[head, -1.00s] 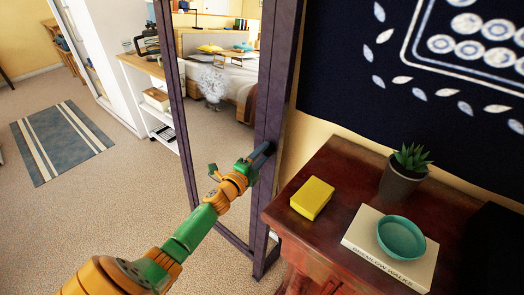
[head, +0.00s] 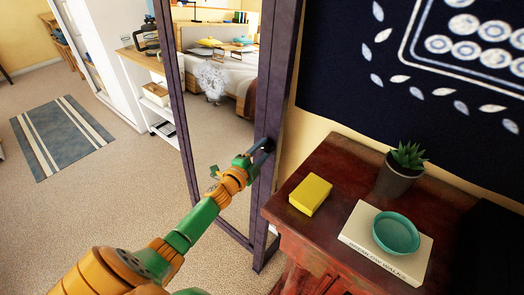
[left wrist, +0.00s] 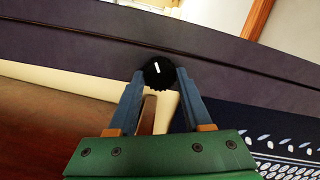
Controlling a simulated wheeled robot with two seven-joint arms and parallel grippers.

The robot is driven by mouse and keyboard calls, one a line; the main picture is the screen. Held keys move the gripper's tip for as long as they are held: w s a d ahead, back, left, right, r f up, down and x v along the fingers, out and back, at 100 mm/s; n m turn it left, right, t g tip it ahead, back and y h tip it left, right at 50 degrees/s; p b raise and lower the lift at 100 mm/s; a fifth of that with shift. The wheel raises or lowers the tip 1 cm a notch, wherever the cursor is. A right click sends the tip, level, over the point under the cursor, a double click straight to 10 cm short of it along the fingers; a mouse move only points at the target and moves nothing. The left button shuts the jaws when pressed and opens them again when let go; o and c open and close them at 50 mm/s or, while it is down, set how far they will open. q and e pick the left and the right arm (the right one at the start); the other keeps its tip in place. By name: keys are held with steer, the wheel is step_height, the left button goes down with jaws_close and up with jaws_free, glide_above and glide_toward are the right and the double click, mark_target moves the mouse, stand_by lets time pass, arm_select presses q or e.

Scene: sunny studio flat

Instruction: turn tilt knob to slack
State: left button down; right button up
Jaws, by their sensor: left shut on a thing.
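The tilt knob (left wrist: 159,73) is a small black ridged knob with a white pointer line, on the dark purple frame of a standing mirror (head: 265,190). In the left wrist view the pointer line points up, leaning slightly left. My left gripper (left wrist: 160,82) has its blue fingers on both sides of the knob and is shut on it. In the head view the left gripper (head: 264,148) reaches the frame's right post, and the knob shows dark at its fingertips. My right gripper is not in view.
A reddish wooden cabinet (head: 335,165) stands right of the mirror. It bears a yellow box (head: 311,195), a potted succulent (head: 403,168) and a white book (head: 360,245) with a teal bowl (head: 397,233). Open carpet and a striped rug (head: 60,135) lie left.

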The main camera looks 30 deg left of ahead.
arm_select(q)
steer(key=shift+r, duration=0.1)
steer(key=shift+c, duration=1.6)
jaws_free()
steer(key=shift+w, duration=0.1)
steer(key=s, duration=0.7)
steer(key=shift+d+r, duration=0.2)
steer(key=shift+d, duration=0.05)
